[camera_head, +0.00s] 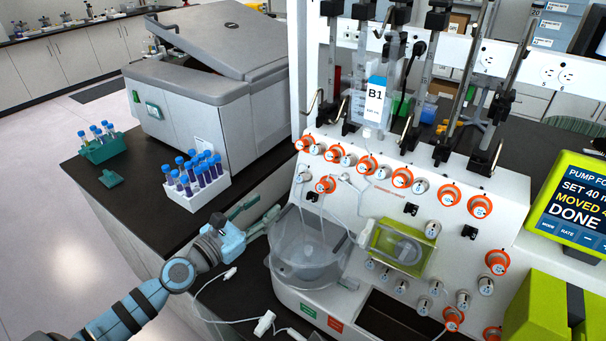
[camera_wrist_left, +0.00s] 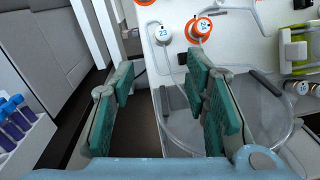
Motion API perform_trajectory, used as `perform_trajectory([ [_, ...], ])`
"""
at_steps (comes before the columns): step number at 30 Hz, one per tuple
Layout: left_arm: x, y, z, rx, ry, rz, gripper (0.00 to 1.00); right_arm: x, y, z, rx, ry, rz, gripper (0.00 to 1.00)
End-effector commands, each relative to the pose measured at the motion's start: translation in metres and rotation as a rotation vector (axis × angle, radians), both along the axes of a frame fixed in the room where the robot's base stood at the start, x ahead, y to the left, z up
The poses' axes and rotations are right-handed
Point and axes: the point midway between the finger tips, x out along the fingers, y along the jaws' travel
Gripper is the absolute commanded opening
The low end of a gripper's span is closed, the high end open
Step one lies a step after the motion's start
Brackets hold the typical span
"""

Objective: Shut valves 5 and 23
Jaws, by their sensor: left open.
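Valve 23 (camera_wrist_left: 162,33) is a white-grey knob without an orange ring. In the head view it appears to be the pale knob (camera_head: 303,175) at the panel's left. The orange-ringed knob 24 (camera_wrist_left: 202,27) is beside it. A row of knobs runs along the panel's upper edge, some orange-ringed; their numbers are too small to read, so I cannot pick out valve 5 for sure. My left gripper (camera_head: 262,208) is open and empty at the panel's lower left. In the left wrist view its green-padded fingers (camera_wrist_left: 162,82) point toward valve 23, apart from it.
A clear round bowl (camera_head: 308,255) stands close right of my left gripper. A rack of blue-capped tubes (camera_head: 198,176) and a grey centrifuge (camera_head: 215,85) are on the bench to the left. A lime-framed screen (camera_head: 575,205) is at the right. White tubing hangs across the panel.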

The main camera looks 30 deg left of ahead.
Motion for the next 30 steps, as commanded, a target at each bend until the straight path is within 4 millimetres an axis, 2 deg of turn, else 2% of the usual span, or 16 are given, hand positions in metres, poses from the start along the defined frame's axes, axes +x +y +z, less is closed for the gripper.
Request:
perform_trajectory([
  [3,0.028,-0.008,0.004,-0.007,-0.002,-0.002,0.42,-0.003,0.000,0.012,0.000,0.005,0.000,0.00],
  [9,0.090,-0.023,-0.003,-0.008,0.004,-0.008,0.42,-0.021,0.000,0.011,0.000,0.035,0.000,0.00],
  [12,0.112,-0.027,-0.005,-0.006,0.006,-0.007,0.42,-0.021,0.000,0.007,0.000,0.036,-0.001,0.00],
  [15,0.126,-0.028,-0.007,-0.004,0.006,-0.004,0.42,-0.014,0.000,0.003,-0.001,0.023,-0.001,0.00],
  [20,0.134,-0.030,-0.006,-0.003,0.008,-0.005,0.42,0.000,0.000,0.003,0.000,0.000,0.000,0.00],
  [26,0.134,-0.030,-0.006,-0.003,0.008,-0.005,0.42,-0.005,0.000,0.003,0.000,0.008,-0.001,0.00],
  [30,0.134,-0.030,-0.006,-0.003,0.007,-0.004,0.20,-0.012,0.000,0.003,-0.001,0.020,0.000,0.00],
])
